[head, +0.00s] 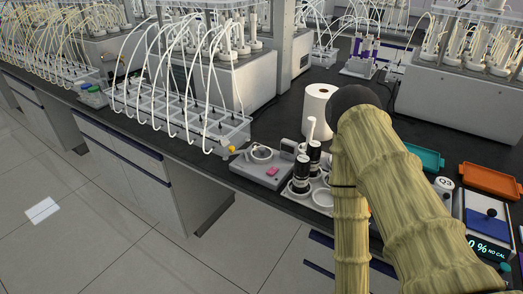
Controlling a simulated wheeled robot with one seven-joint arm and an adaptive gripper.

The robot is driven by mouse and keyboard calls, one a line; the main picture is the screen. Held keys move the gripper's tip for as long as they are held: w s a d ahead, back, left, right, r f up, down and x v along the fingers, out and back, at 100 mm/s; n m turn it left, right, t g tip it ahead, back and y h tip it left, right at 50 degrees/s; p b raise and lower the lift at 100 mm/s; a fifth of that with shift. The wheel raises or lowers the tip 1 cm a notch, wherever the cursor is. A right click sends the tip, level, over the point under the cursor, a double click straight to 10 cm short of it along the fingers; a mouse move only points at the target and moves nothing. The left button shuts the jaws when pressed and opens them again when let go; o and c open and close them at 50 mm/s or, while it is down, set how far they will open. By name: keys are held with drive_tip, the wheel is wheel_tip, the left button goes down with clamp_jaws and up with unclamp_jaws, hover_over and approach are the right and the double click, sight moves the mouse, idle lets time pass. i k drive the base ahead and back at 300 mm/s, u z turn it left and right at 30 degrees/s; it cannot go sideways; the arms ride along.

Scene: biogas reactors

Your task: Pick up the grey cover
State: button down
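No thing is clearly recognisable as the grey cover. A grey bench device (254,175) with a round pale ring (262,154) on top and a pink patch sits at the bench's front edge. To its right is a light tray with black-and-white cylinders (301,175) and round pale grey pieces, partly hidden by my arm; the cover may be among these, but they are too small to tell. My arm crosses the right half of the view, folded at a black joint. My gripper is not in view.
A white paper roll (318,112) stands behind the tray. A clear rack (185,110) with looping tubes is to the left. A teal tray (430,158), an orange tray (489,180) and a scale (487,222) are at right. Open floor lies in front of the dark bench.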

sight(262, 153)
drive_tip(key=u, duration=2.15)
drive_tip(key=i, duration=1.5)
drive_tip(key=z, duration=2.85)
